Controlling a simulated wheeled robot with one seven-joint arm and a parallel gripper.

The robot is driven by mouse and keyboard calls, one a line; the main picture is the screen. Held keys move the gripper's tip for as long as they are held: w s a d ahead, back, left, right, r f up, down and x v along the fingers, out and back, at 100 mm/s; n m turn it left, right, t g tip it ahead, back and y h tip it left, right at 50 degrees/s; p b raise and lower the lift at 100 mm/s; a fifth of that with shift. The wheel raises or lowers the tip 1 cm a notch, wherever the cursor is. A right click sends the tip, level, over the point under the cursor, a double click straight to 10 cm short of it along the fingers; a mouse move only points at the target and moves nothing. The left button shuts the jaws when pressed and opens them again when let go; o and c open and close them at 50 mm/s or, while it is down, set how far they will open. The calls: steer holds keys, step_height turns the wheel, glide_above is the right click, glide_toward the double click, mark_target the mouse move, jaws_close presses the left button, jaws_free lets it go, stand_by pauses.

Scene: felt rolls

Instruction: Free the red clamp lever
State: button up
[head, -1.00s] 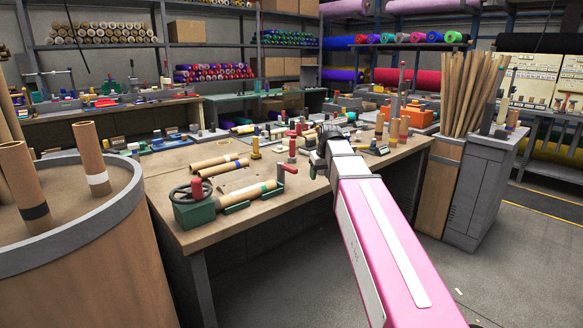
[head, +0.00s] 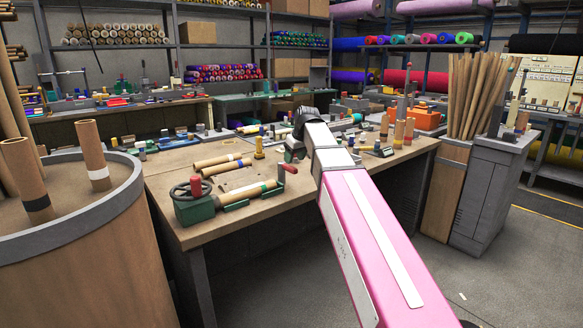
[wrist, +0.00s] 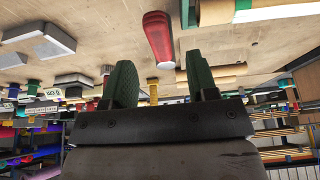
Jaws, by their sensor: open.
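The red clamp lever (head: 288,180) shows in the head view at the right end of the green clamp fixture (head: 233,202), which holds a brown roll (head: 252,192) near the bench's front. In the wrist view a red lever handle (wrist: 158,38) lies above and just beyond the gap between my fingers. In the head view my wrist (head: 310,125) is over the bench behind the lever, and my fingers are mostly hidden. I cannot tell whether a finger touches the lever.
A handwheel with a red knob (head: 196,186) sits on the fixture's left end. A round drum (head: 80,250) with upright tubes stands left.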

mark_target(291, 167)
steer(key=shift+x, duration=2.5)
steer(key=shift+d, duration=0.1)
jaws_close()
